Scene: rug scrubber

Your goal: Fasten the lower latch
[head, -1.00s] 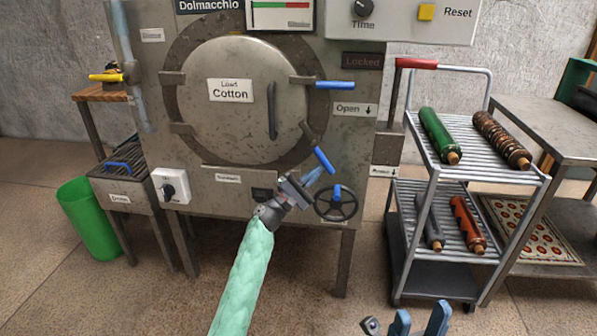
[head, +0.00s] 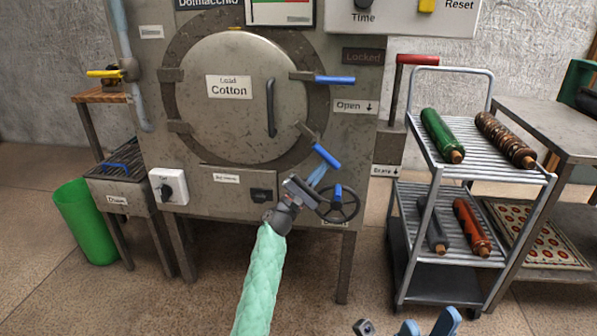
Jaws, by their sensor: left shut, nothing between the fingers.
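The round door (head: 229,125) of the grey machine is closed against its ring. The lower latch (head: 326,156) at the door's lower right has a blue handle that slants down to the right. The upper latch (head: 335,79) has a blue handle lying level across the ring. My left gripper (head: 317,176), on the green-sleeved arm, is shut and empty. Its blue fingertips are just below the lower latch handle; I cannot tell whether they touch it.
A dark handwheel (head: 352,205) with a blue knob is just right of my left gripper. A red-handled lever (head: 416,59) stands at the machine's right. A cart (head: 492,176) with rollers stands further right. A green bin (head: 85,222) is at the left.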

